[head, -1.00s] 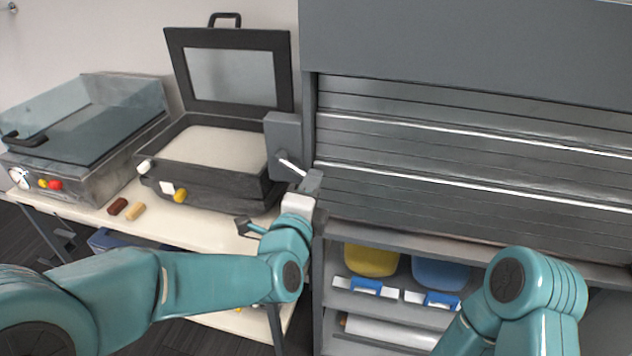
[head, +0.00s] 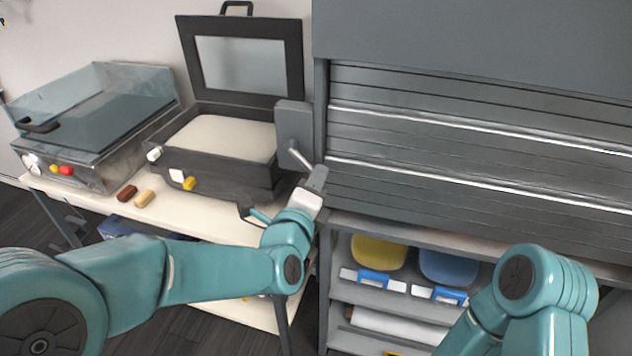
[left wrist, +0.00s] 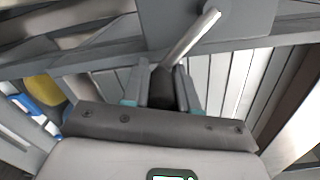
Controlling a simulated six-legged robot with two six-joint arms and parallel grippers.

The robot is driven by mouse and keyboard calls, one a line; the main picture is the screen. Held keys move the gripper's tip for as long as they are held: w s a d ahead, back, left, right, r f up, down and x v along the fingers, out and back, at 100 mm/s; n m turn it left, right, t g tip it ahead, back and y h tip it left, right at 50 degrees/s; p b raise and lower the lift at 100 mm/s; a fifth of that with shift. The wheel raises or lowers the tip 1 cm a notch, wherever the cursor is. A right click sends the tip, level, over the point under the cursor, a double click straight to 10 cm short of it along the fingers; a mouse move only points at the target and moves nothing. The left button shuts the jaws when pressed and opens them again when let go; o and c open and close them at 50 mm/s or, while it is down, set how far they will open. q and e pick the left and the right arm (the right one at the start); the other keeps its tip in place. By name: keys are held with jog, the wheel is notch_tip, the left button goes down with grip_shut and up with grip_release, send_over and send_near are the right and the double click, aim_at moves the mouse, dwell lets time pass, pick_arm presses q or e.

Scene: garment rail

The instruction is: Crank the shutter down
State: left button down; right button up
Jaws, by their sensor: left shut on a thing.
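The grey slatted shutter (head: 470,165) hangs in its cabinet at the right of the head view, lowered over the upper opening; shelves show below its lower edge. The crank's grey box (head: 294,135) is on the cabinet's left post. Its metal crank arm (head: 301,159) slopes down to the right, and shows also in the left wrist view (left wrist: 193,37). My left gripper (head: 317,179) is at the end of this arm. In the left wrist view its fingers (left wrist: 166,88) are closed around the dark crank handle (left wrist: 161,86). My right gripper is out of view; only my right arm shows.
A case with an open lid (head: 240,62) and a clear-covered machine (head: 90,125) stand on the table (head: 215,226) at left. A brown piece (head: 127,193) and a tan piece (head: 144,198) lie near its front edge. Yellow (head: 378,252) and blue (head: 443,267) bins sit on the shelf under the shutter.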

pick_arm(q)
jog(key=c, duration=1.2)
grip_release()
jog(key=shift+a+f, duration=0.15)
jog(key=shift+f, duration=0.1)
jog(key=o, duration=0.3)
jog(key=shift+r, duration=0.1)
jog(key=shift+r, duration=0.1)
jog(key=shift+s, duration=0.3)
jog(key=b+v, duration=0.3)
jog(key=v, duration=1.2)
jog(key=shift+s+a, duration=0.2)
jog(key=shift+s, duration=0.1)
